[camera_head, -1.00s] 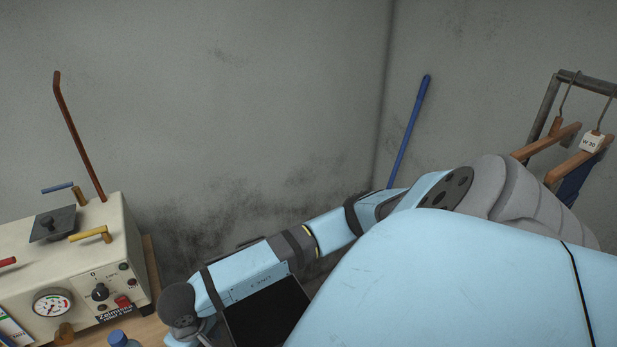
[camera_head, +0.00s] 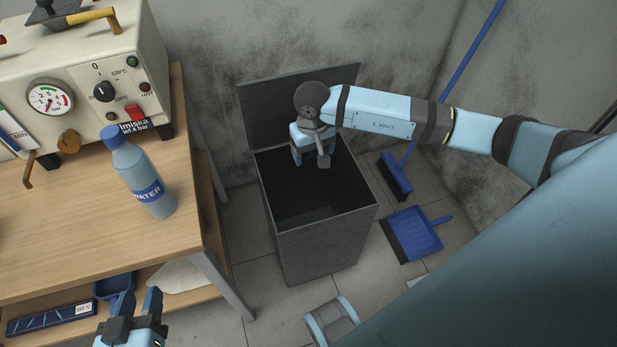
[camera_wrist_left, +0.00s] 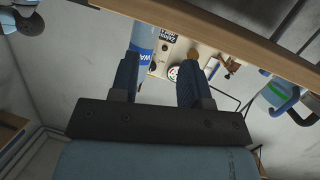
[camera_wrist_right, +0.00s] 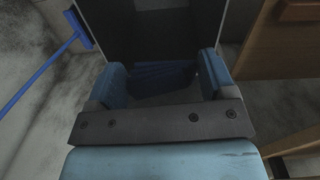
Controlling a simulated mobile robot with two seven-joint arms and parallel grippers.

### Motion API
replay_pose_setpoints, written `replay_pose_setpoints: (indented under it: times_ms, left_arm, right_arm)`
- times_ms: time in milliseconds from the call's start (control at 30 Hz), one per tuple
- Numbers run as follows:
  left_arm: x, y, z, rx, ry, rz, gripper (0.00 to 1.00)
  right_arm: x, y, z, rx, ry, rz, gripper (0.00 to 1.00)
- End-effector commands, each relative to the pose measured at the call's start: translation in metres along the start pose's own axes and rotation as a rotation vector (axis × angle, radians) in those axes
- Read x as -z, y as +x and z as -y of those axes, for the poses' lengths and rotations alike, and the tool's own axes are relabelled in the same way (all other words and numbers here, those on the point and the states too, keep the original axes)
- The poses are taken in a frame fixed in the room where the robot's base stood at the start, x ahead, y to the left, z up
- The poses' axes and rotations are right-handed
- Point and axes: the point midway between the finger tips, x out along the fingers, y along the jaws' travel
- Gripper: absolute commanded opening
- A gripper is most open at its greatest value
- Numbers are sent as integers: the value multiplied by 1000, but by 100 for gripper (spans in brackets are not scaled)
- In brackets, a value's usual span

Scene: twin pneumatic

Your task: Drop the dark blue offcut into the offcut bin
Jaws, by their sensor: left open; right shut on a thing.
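The offcut bin (camera_head: 320,252) is a tall grey box on the floor with its lid (camera_head: 290,100) raised at the back. My right gripper (camera_head: 311,160) is over the bin's open mouth, pointing down. In the right wrist view, it is shut on the dark blue offcut (camera_wrist_right: 160,76), which lies between the fingers above the dark bin interior. The offcut cannot be made out in the head view. My left gripper (camera_head: 138,303) is open and empty in front of the table; the left wrist view (camera_wrist_left: 152,85) shows its two fingers apart.
The wooden table (camera_head: 100,230) at the left carries a water bottle (camera_head: 142,175) and a cream machine (camera_head: 75,75) with a gauge. A blue broom (camera_head: 398,177) and a dustpan (camera_head: 415,232) are right of the bin. A low shelf (camera_head: 195,297) is under the table.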

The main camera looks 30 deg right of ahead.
Motion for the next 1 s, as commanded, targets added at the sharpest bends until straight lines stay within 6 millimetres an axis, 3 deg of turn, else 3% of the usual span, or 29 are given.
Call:
replay_pose_setpoints:
  times_ms: [33,400,533,767,1000]
  left_arm:
    - [-21,7,0,-13,-3,-25,43]
    - [-48,18,-15,-110,-40,-183,43]
    - [-51,18,-19,-134,-50,-217,43]
    - [-51,16,-22,-152,-56,-236,43]
    - [-71,21,-21,-161,-52,-174,43]
  right_arm:
    - [7,31,-4,1,13,-1,55]
    - [44,115,-32,13,88,9,55]
    - [52,130,-40,18,105,13,55]
    - [57,139,-45,23,115,15,55]
    - [56,164,-44,24,116,17,55]
